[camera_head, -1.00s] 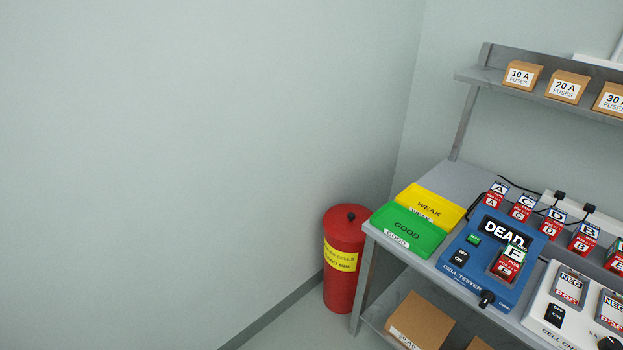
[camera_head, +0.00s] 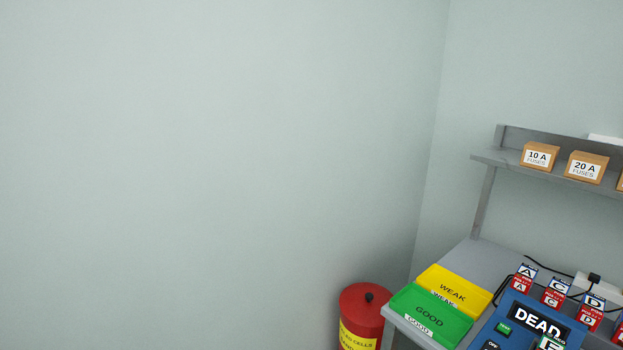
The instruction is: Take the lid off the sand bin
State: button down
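The sand bin (camera_head: 350,319) is a red cylinder with a yellow label, standing on the floor in the corner at the left end of the bench. Its label is partly cut off by the bottom edge of the picture. My gripper is not in the picture.
The metal bench (camera_head: 400,327) stands close on the bin's right. It holds a yellow WEAK tray (camera_head: 480,291), a green GOOD tray (camera_head: 458,327), a blue cell tester (camera_head: 500,311) and several cells. A shelf (camera_head: 490,156) carries fuse boxes. Bare wall fills the left.

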aim_at(361, 302)
jog(key=i+j, duration=0.2)
jog(key=i, duration=0.3)
jog(key=i+j+u, duration=0.1)
jog(key=i, duration=0.45)
jog(key=i+j+u, duration=0.1)
jog(key=i+j, duration=0.15)
jog(key=i, duration=0.25)
jog(key=i+j, duration=0.1)
jog(key=i, duration=0.45)
